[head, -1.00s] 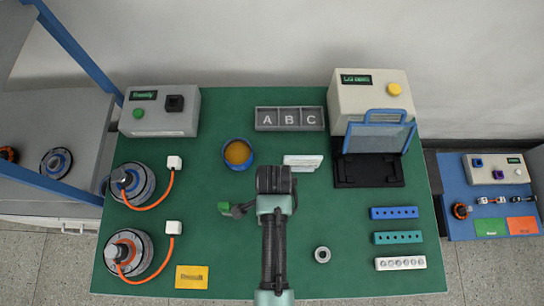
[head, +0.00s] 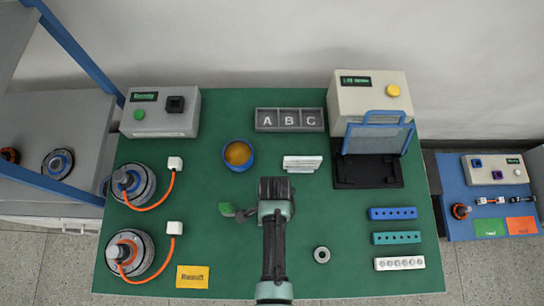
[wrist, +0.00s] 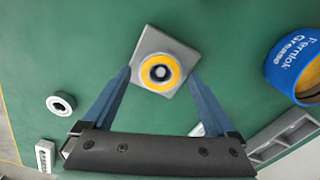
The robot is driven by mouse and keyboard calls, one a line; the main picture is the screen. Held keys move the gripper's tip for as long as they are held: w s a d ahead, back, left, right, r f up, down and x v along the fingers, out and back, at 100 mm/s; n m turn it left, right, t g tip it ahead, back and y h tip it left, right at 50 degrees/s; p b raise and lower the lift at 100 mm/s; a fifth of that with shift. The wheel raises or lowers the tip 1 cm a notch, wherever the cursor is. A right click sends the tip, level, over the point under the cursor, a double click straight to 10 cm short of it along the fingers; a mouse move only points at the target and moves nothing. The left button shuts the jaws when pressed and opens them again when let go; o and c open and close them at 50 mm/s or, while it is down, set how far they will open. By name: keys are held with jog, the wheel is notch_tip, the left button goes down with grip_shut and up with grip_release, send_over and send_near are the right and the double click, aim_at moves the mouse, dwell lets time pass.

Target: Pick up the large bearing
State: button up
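A round part with a yellow ring, a pale inner ring and a dark centre (wrist: 160,72) sits on a grey square block (wrist: 150,42) in the wrist view. It looks like the large bearing, though I cannot be sure. My gripper (wrist: 160,75) is open above it, with one blue finger on each side of the block. I cannot tell whether the fingertips touch it. In the head view my gripper (head: 275,188) hides this part. A separate grey ring (head: 322,255) lies flat on the green table to the right; it also shows in the wrist view (wrist: 61,103).
A blue grease tin (head: 238,154) stands behind and left of my gripper. A white card holder (head: 302,163), a grey ABC tray (head: 290,120) and a machine with a blue-framed lid (head: 375,135) are behind. Two motors (head: 130,250) (head: 132,183) stand left. Coloured hole strips (head: 393,213) lie right.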

jog(key=c, duration=1.4)
jog(key=shift+o, duration=0.2)
